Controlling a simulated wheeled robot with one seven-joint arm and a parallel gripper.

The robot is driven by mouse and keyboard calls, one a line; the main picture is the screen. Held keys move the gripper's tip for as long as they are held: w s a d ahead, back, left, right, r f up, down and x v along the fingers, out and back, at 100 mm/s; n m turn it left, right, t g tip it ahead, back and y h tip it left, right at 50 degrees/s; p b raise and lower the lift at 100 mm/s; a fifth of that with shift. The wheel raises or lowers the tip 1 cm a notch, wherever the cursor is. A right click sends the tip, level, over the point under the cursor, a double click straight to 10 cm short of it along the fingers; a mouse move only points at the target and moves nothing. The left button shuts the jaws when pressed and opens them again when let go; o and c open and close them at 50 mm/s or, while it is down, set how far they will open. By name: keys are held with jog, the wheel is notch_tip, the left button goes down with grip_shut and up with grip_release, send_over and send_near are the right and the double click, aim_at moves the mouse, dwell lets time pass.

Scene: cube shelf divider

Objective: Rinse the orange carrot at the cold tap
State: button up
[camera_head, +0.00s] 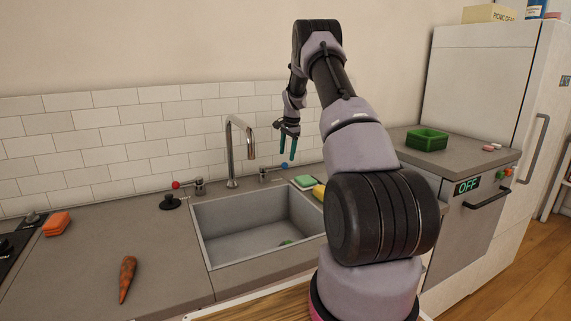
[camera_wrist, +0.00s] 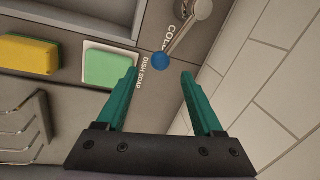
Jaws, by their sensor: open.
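The orange carrot (camera_head: 127,279) lies on the counter left of the sink, outside the basin. The cold tap handle with a blue knob (camera_head: 284,165) stands right of the faucet (camera_head: 240,150). In the wrist view the blue knob (camera_wrist: 160,61) shows beyond the fingertips, beside the lettering "COLD". My gripper (camera_head: 289,158) is open and empty, pointing down above the back counter near the cold handle. Its teal fingers (camera_wrist: 160,75) are spread with nothing between them. The sink (camera_head: 255,238) has a small green item at its bottom; no water is visible under the spout.
A red-knobbed handle (camera_head: 178,185) stands left of the faucet, with a black stopper (camera_head: 170,202) near it. A green dish soap bar (camera_wrist: 108,69) and a yellow sponge (camera_wrist: 28,56) lie by the sink. My arm hides the sink's right side.

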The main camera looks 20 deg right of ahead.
aim_at(274, 167)
jog(key=shift+w+a+f, duration=0.1)
jog(key=shift+w+f, duration=0.05)
jog(key=shift+f, duration=0.7)
jog(key=shift+w+a+f, duration=0.1)
jog(key=shift+w+f, duration=0.1)
jog(key=shift+f, duration=0.7)
jog(key=shift+w+f, duration=0.15)
jog(key=shift+f, duration=0.7)
grip_shut()
